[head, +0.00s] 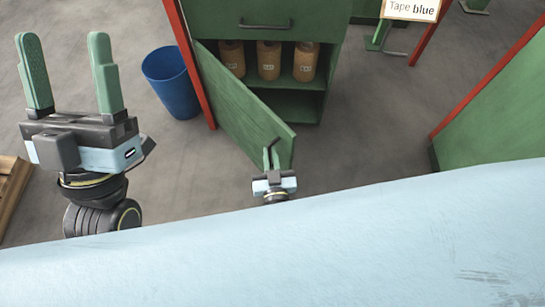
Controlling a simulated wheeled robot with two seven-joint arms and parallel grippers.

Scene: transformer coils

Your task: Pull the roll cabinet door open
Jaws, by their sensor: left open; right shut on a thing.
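The green roll cabinet (265,22) stands at the top middle of the head view. Its door (238,105) is hinged on the left and stands swung open towards me. Inside, several tan rolls (268,60) stand on a shelf, with a lower shelf below. My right gripper (271,160) is at the door's free edge, shut on the door handle (274,146); its fingers partly hide the handle. My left gripper (72,75) is at the left, open and empty, fingers pointing up, apart from the cabinet.
A blue bin (171,82) stands on the floor left of the cabinet, by a red post (192,62). A sign reading "Tape blue" (411,9) is at the top right. A green panel with a red edge (495,105) stands at the right. Grey floor (365,125) is clear right of the door.

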